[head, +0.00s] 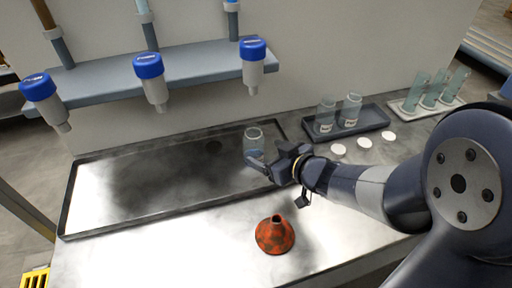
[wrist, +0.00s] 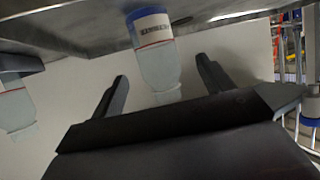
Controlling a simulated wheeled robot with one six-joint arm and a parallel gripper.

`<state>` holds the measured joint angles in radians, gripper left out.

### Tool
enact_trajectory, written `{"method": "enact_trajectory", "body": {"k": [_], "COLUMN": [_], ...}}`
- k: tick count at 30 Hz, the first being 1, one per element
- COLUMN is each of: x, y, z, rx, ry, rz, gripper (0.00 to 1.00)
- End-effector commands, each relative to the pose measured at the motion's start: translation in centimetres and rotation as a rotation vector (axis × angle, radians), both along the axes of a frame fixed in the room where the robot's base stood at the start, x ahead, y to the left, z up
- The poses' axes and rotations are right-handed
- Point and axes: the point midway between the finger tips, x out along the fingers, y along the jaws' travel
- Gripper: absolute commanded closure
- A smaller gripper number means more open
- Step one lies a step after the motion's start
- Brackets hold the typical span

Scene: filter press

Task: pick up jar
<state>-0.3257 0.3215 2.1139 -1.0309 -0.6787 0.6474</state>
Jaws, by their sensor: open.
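A clear glass jar (head: 253,136) stands upright in the wide shallow metal tray (head: 90,218), near its right end. My gripper (head: 258,161) is open at the jar's lower near side in the head view, and it hides the jar's base. I cannot tell whether the jar is between the fingers or touching them. In the wrist view my gripper (wrist: 161,70) shows two spread fingers, and I cannot make out the jar there. Two more clear jars with white labels, a left one (head: 325,112) and a right one (head: 351,107), stand in a small dark tray (head: 374,117).
Blue-capped bottles hang from a shelf (head: 195,67) above the tray; one bottle (wrist: 155,50) is beyond my fingers in the wrist view. A red-orange funnel (head: 275,236) stands on the bench in front. White discs (head: 365,142) and a tube rack (head: 432,107) are right.

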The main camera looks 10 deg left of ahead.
Motion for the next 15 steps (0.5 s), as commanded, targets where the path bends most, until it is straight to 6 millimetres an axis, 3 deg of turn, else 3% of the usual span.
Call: {"method": "enact_trajectory", "body": {"k": [15], "x": [3.4], "y": [4.1], "z": [-2.4], "rx": [0.0], "ry": [0.0], "rz": [-0.001], "gripper": [0.24]}}
